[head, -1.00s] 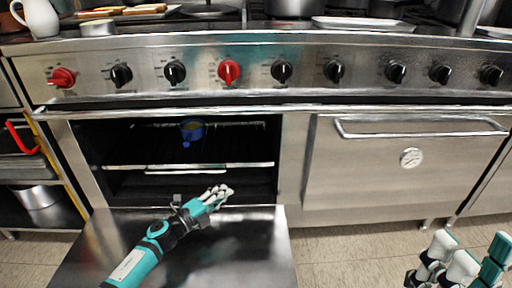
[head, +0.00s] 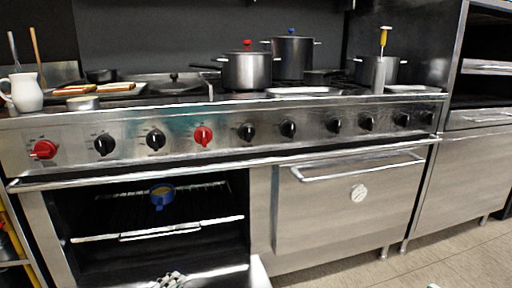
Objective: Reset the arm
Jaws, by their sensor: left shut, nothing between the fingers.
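My left gripper (head: 170,280) shows only in part at the bottom edge of the head view, in front of the open left oven (head: 90,262). It is shut with nothing in it. The rest of my left arm is below the picture. Of my right arm, only a tiny pale teal sliver shows at the bottom edge, right of centre, so its fingers are hidden. A blue cup (head: 158,203) stands on the wire rack (head: 215,217) inside the left oven, behind and above my left gripper.
The right oven door (head: 340,212) is closed. Knobs line the range front. Floor (head: 460,258) at the lower right is clear.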

